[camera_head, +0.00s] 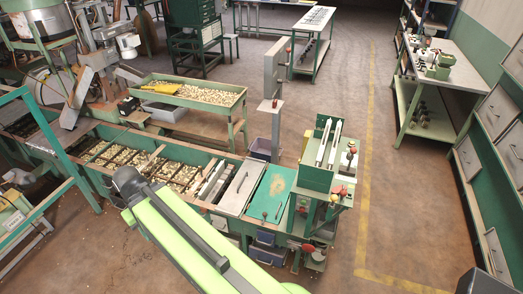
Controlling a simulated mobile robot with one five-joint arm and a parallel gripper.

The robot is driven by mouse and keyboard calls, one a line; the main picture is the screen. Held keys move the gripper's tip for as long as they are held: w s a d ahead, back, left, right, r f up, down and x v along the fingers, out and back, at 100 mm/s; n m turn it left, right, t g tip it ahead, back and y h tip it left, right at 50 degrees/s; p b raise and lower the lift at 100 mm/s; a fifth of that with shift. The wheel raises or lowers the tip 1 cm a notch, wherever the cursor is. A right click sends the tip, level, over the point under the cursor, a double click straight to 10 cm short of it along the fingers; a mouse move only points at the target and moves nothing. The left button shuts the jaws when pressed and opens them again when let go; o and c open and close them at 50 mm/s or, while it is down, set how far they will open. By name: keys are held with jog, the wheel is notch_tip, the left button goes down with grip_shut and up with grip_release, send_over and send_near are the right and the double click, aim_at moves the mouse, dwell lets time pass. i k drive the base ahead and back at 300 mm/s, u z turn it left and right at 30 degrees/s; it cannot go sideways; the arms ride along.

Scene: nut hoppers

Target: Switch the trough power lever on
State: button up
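The long green trough (92,178) runs from the left to the middle, with nuts in its compartments. I cannot tell for sure which part is the trough power lever. A grey upright post with a box (274,68) stands behind the trough's right part, with a small red part (275,103) low on it. A green machine end (317,178) at the trough's right has small red knobs (341,190) and handles. My lime-green arm link reaches from the bottom middle up to a dark joint over the trough. My gripper is not visible.
A green table of nuts (190,93) with a yellow scoop stands behind the trough. A workbench (312,20) is at the back, and another (440,70) at the right. Green cabinets line the right wall. The brown floor (400,190) between is clear, with a yellow line.

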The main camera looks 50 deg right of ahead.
aim_at(342, 188)
jog(key=z, duration=3.85)
jog(key=i, duration=0.1)
jog(key=u, duration=1.65)
jog(key=k, duration=0.8)
jog(key=i, duration=1)
jog(key=u, duration=1.75)
jog(key=k, duration=0.6)
jog(key=u, duration=0.25)
